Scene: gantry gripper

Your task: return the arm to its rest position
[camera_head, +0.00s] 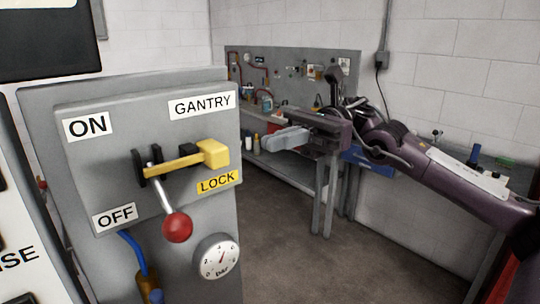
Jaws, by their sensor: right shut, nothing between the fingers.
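My right arm comes in from the right edge and reaches toward the middle of the view. My right gripper (276,139) is shut and empty, with its fingers pointing left. It appears to the right of the grey control panel (90,165), apart from it. The panel carries a lever with a red ball knob (177,227) hanging down, lower than the OFF label (115,216) is high on the plate. A yellow lock bar (190,158) lies across the lever mount, above the LOCK label (218,182). My left gripper is not in view.
A round pressure gauge (217,257) sits low on the panel. Behind my right arm stand a workbench (287,172) with several small items and a grey tool board (285,65). The dark floor (300,265) between panel and bench is clear.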

